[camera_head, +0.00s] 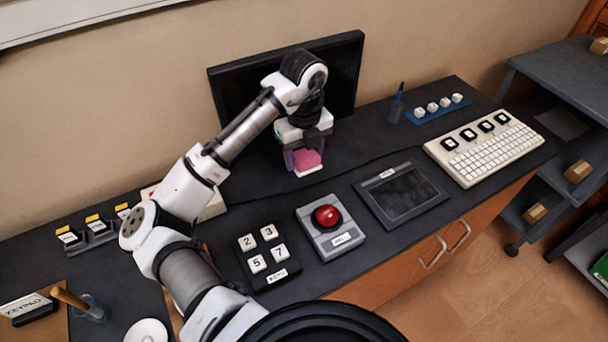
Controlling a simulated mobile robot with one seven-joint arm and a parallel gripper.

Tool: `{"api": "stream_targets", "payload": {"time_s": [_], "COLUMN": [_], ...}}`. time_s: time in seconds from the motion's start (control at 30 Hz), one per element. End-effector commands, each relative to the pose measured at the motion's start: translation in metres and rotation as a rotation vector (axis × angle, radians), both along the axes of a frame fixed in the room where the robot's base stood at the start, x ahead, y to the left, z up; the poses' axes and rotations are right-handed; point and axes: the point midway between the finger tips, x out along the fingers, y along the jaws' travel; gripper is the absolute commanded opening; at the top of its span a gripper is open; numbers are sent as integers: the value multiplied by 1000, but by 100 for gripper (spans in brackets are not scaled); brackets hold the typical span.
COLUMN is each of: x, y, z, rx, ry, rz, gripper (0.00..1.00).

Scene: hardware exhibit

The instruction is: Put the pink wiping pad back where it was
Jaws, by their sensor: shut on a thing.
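The pink wiping pad (308,159) is in front of the black monitor at the back of the dark bench. My gripper (306,156) points down and is shut on the pad, with one finger on each side of it. A pale strip shows along the pad's lower edge. I cannot tell whether the pad touches the bench or hangs just above it.
A black monitor (344,84) stands right behind my gripper. In front are a numbered key block (272,283), a red button box (345,244) and a tablet (378,213). A keyboard (490,160), a blue tray (437,109) and a blue bottle (396,105) are to the right.

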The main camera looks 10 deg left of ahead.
Motion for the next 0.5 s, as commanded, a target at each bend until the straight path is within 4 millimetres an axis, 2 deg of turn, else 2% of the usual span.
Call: {"api": "stream_targets", "payload": {"time_s": [0.1, 0.33, 0.5], "x": [0, 0, 0], "y": [-1, 0, 1], "z": [-21, -41, -66], "rx": [-3, 0, 0], "ry": [1, 1, 1], "rz": [1, 2, 2], "gripper": [34, 34, 34]}}
